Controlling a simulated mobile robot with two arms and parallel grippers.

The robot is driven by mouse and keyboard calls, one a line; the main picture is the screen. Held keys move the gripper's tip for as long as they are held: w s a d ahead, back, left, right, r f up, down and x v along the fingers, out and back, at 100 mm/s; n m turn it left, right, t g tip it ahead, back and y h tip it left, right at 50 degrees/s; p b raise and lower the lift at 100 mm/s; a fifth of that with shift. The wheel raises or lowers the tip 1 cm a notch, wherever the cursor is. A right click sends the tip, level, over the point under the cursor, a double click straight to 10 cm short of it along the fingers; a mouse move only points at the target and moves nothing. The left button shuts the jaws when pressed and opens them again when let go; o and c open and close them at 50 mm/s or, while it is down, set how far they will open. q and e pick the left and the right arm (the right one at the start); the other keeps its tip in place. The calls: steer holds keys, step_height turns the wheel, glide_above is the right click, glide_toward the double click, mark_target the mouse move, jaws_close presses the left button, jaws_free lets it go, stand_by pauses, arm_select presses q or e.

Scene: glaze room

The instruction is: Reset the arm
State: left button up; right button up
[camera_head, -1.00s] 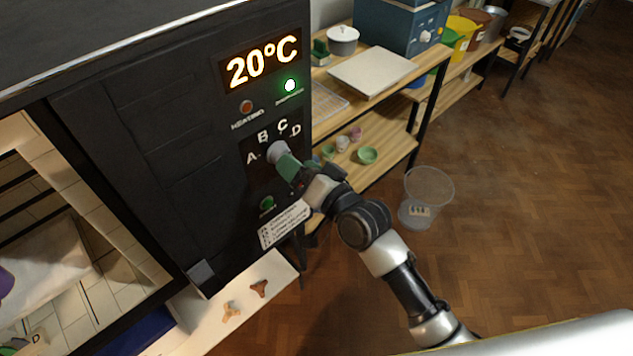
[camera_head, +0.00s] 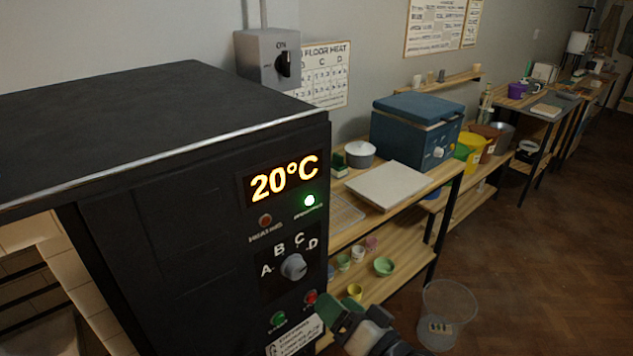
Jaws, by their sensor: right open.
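My right gripper (camera_head: 337,312) shows at the bottom centre, in front of the lower right corner of the black kiln (camera_head: 160,260). Its green-tipped jaws are open, and no held thing shows in them. The gripper is below and to the right of the grey selector knob (camera_head: 293,267), apart from it. The knob sits among the letters A, B, C and D. The red button (camera_head: 310,297) is close to the gripper's left in the picture; I cannot tell the gap in depth. Only the front of the right arm shows. My left gripper is out of view.
The display (camera_head: 284,180) reads 20°C, with a green light (camera_head: 309,200) lit below it. A wooden shelf (camera_head: 395,262) with small bowls stands behind the gripper. A clear bin (camera_head: 447,315) stands on the floor to the right. Open floor (camera_head: 540,270) lies beyond.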

steer(key=s+d+f+g+h, duration=0.2)
steer(key=d+f, duration=0.1)
steer(key=f, duration=0.9)
steer(key=s+d+f+g+h, duration=0.1)
steer(key=d+f+g+h, duration=0.15)
steer(key=f, duration=0.85)
steer(key=s+d+f+g+h, duration=0.1)
steer(key=s+d+f+h, duration=0.15)
steer(key=f, duration=0.95)
steer(key=s+d+f+n+g+h, duration=0.2)
steer(key=s+d+f+g, duration=0.3)
steer(key=s+f, duration=0.8)
steer(key=s+d+f+n+g, duration=0.1)
steer(key=s+f, duration=0.3)
steer(key=s, duration=0.5)
steer(key=s+d+f+n+g+h, duration=0.1)
steer(key=s+d+f+g, duration=0.1)
steer(key=s, duration=0.8)
steer(key=shift+s+d+f+h, duration=0.3)
steer(key=shift+d+f, duration=0.3)
steer(key=shift+f, duration=0.35)
